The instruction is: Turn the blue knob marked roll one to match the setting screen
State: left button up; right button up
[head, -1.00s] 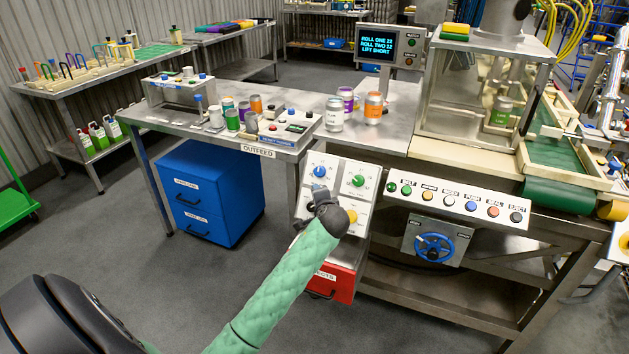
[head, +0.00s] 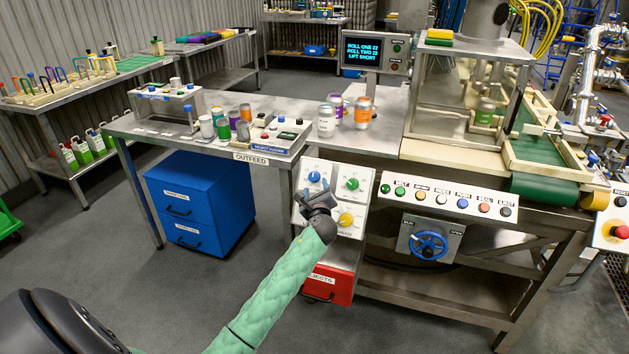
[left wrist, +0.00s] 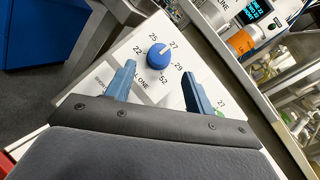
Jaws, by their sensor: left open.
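The blue roll one knob (head: 314,178) is at the upper left of the white control panel (head: 300,212). In the left wrist view the knob (left wrist: 160,56) sits in a ring of printed numbers, and its white line points up and right toward 27. My left gripper (head: 317,193) is just below the knob in the head view. In the left wrist view the open left gripper (left wrist: 158,69) has its blue fingers apart, with the knob just beyond the gap between the tips. The setting screen (head: 367,52) appears to read roll one 22, roll two 22, lift short. My right gripper is out of view.
A green knob (head: 352,184) and a yellow knob (head: 345,220) share the panel. A row of push buttons (head: 462,203) and a blue handwheel (head: 429,245) are to the right. The outfeed table (head: 222,146) carries several cans. A red box (head: 330,284) is below the panel.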

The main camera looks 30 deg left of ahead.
aim_at(314, 179)
pick_arm(q)
jog(key=shift+p+x, duration=0.3)
jog(key=shift+x, duration=2.3)
jog(key=shift+s+a, duration=0.1)
jog(key=shift+c, duration=0.2)
jog(key=c, duration=0.9)
